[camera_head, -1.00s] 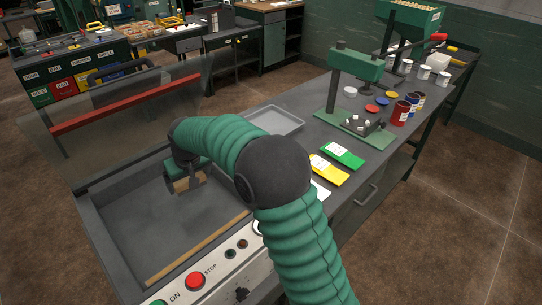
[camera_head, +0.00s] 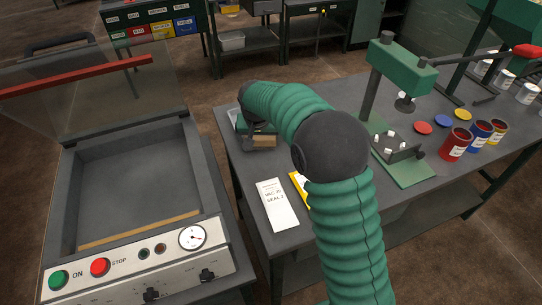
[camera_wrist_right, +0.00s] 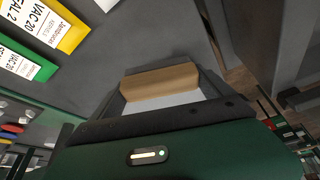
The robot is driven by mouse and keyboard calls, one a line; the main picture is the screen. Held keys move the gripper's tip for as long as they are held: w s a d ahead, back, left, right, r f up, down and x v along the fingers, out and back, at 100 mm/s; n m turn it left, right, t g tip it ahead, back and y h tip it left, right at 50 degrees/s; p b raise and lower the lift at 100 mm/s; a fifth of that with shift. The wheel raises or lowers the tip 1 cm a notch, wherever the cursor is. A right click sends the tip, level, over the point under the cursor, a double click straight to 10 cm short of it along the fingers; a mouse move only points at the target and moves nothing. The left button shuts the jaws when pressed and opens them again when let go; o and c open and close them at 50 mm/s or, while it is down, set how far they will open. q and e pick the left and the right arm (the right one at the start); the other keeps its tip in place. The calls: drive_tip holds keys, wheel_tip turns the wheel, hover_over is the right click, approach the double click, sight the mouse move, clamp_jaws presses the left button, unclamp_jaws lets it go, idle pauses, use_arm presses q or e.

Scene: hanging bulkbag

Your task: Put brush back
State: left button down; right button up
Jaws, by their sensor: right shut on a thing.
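My right gripper (camera_head: 260,141) is shut on the brush (camera_head: 265,141), a light wooden block. In the right wrist view the brush (camera_wrist_right: 160,80) lies across between the two fingertips. The gripper is over the left end of the grey workbench, at the small grey tray (camera_head: 234,116), which my arm mostly hides. I cannot tell whether the brush touches the tray or the bench. The bristles cannot be made out. My left gripper is not in view.
The vacuum sealing machine (camera_head: 135,190) stands left with its clear lid raised and a wooden strip in its chamber. A white pouch (camera_head: 276,204) and a yellow pouch (camera_head: 301,188) lie on the bench. A green press (camera_head: 398,120) and paint cans (camera_head: 456,144) stand further right.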

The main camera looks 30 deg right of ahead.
sight(256, 148)
drive_tip(key=a+f, duration=0.1)
drive_tip(key=f, duration=0.1)
drive_tip(key=shift+w+a+f, duration=0.1)
drive_tip(key=shift+a+f, duration=0.25)
drive_tip(key=shift+f, duration=0.95)
drive_tip(key=d+f, duration=0.2)
drive_tip(key=shift+d+f+b, duration=0.3)
drive_tip(key=shift+d, duration=0.2)
drive_tip(key=o, duration=1.1)
drive_tip(key=shift+a, duration=0.2)
drive_tip(key=shift+o, duration=0.3)
drive_tip(key=shift+a+r, duration=0.2)
drive_tip(key=shift+a, duration=0.55)
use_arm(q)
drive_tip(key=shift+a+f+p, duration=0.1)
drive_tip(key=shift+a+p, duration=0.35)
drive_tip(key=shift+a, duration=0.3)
use_arm(e)
drive_tip(key=v, duration=1.2)
